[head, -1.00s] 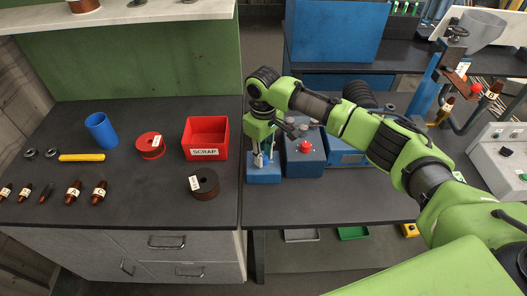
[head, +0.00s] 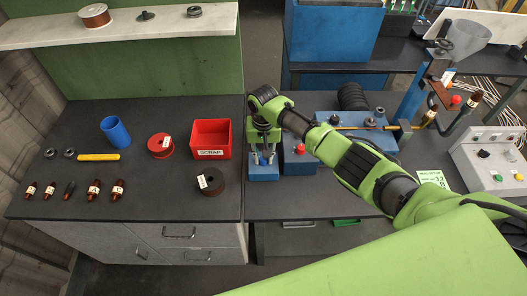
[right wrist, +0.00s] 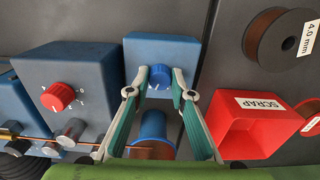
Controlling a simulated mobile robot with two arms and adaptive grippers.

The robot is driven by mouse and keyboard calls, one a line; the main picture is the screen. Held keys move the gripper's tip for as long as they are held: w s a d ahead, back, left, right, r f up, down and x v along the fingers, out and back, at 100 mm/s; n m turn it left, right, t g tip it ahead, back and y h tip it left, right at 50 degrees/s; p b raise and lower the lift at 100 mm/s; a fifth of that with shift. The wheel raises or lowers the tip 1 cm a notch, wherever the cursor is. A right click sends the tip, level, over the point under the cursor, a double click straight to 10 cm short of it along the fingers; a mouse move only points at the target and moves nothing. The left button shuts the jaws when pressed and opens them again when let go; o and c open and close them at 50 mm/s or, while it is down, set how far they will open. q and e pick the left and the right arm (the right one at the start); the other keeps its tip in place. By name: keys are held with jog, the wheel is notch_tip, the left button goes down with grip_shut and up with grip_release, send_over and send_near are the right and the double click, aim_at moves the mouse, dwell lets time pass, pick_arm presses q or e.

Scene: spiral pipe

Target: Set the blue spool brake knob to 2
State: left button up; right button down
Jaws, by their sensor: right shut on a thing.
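The blue spool brake knob (right wrist: 160,76) sits on the front of a small blue box (right wrist: 188,50) in the right wrist view. The same box (head: 264,174) stands on the bench in the head view, where the knob cannot be made out. My right gripper (right wrist: 161,82) reaches down to the box with a fingertip on each side of the knob, shut on it. The gripper also shows in the head view (head: 264,158). The knob's setting is not legible, as the fingers cover much of its surroundings. My left gripper is not in view.
Beside it is a larger blue-grey box with a red knob (right wrist: 58,96). The red SCRAP bin (head: 211,139) and a dark spool (head: 211,181) stand to the left in the head view. A control panel (head: 489,158) is at the right.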

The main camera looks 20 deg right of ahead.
jog(key=shift+m+p, duration=0.45)
jog(key=shift+m, duration=0.25)
jog(key=c, duration=1.8)
grip_release()
jog(key=shift+o, duration=0.2)
notch_tip(320, 180, up, 12)
